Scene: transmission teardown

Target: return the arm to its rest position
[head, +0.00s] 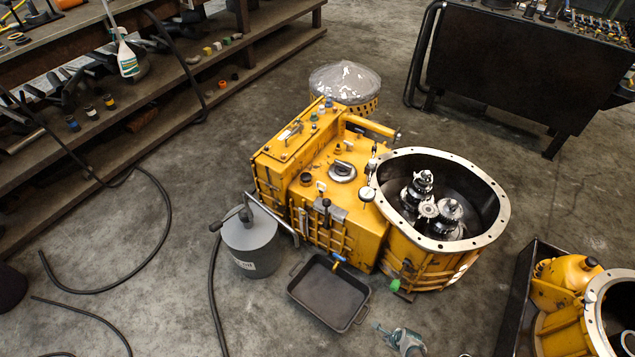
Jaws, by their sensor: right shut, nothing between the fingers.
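My right gripper (383,330) shows only in part at the bottom edge of the head view, right of the middle. It is small in the picture, shut and empty, and apart from the yellow transmission. The rest of my right arm is out of the picture. My left gripper is not in view. The yellow transmission housing (340,215) stands on the floor in the middle. Its round bell opening (471,199) faces up and shows several metal gears (428,208) inside.
A black drain pan (330,292) and a grey oil can (250,243) stand in front of the transmission. A second yellow housing (565,290) is at lower right. A wooden shelf (185,95) is at upper left, a dark bench (510,65) at upper right. Hoses (165,230) cross the left floor.

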